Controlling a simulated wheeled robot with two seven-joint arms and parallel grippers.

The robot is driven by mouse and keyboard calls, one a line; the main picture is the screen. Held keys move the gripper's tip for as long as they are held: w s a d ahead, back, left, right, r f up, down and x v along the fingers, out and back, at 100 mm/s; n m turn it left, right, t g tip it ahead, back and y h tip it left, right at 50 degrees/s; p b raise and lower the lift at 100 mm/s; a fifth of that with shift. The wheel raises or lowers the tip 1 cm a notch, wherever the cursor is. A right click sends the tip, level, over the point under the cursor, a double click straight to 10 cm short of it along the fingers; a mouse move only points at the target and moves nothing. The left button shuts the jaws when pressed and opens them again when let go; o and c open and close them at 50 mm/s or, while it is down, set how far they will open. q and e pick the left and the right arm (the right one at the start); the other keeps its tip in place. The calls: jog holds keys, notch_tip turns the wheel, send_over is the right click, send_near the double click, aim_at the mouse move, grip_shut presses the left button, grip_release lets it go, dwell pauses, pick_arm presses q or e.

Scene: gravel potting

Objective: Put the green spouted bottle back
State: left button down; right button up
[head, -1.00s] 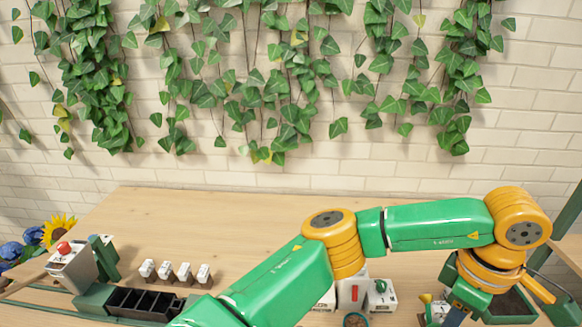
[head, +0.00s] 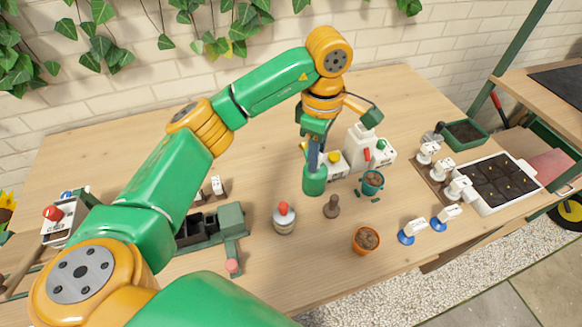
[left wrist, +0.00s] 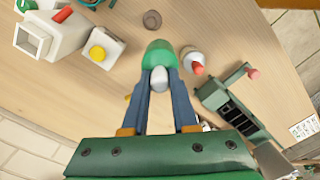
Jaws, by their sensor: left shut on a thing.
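My left gripper (head: 314,160) is shut on the green spouted bottle (head: 315,182) and holds it fingers down over the middle of the table. In the left wrist view, the bottle (left wrist: 158,52) sits between the two blue fingers, with a pale part between the tips. I cannot tell whether its base touches the table. My right gripper is out of view.
A red-tipped bottle (head: 284,219), a brown tamper (head: 331,207), a terracotta pot (head: 367,239) and a teal pot (head: 372,183) with small fragments stand nearby. A dark seedling tray (head: 490,204) is at the right. The front middle is clear.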

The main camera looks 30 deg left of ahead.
pick_arm(q)
jog(key=a+f+p, duration=0.1)
jog(key=a+f, duration=0.4)
jog(key=f, duration=0.4)
jog(key=c, duration=0.7)
grip_release()
jog(key=shift+f, duration=0.1)
jog(key=shift+s, duration=0.1)
notch_tip(320, 180, up, 12)
jog(key=shift+r, duration=0.2)
